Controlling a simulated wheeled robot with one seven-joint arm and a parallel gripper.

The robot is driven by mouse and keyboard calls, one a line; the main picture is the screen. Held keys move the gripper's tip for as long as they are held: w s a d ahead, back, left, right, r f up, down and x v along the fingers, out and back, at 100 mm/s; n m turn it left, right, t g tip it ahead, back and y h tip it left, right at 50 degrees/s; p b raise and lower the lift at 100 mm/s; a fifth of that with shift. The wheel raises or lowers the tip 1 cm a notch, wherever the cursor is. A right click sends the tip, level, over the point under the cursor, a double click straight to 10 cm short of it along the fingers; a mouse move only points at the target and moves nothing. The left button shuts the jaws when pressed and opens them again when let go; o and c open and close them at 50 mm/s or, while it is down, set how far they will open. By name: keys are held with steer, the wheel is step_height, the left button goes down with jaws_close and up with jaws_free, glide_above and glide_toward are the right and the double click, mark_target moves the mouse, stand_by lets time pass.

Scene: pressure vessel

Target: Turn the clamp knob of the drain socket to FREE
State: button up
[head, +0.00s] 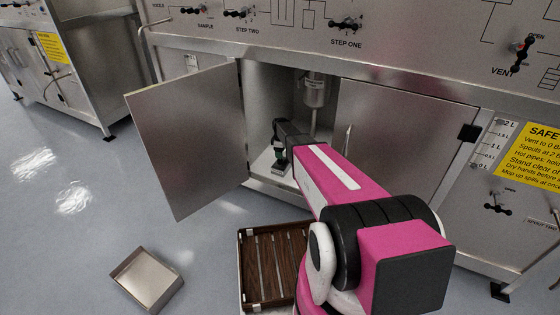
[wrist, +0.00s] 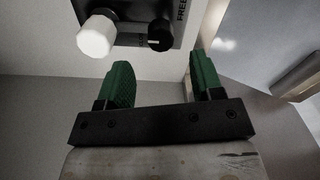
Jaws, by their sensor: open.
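In the wrist view a small black knob (wrist: 160,35) with a short pale mark sits on a grey plate (wrist: 140,8). The mark appears to point left, away from the word FREE (wrist: 183,10) at the plate's right edge. A white, faceted fitting (wrist: 97,35) sits left of the knob; I cannot tell for certain what it is. My gripper (wrist: 162,76) is open, its green fingers short of the knob, with the knob between their lines and nothing held. In the head view my gripper (head: 281,158) is low inside the open cabinet, where the knob cannot be made out.
The cabinet's left door (head: 190,140) stands swung open; the right panel (head: 400,135) is beside my arm. A metal vessel (head: 314,90) with a pipe hangs inside. A wooden slatted crate (head: 243,270) and a metal tray (head: 147,278) lie on the floor.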

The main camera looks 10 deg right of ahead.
step_height(320, 180, down, 6)
stand_by(0.4)
steer(key=c, duration=0.9)
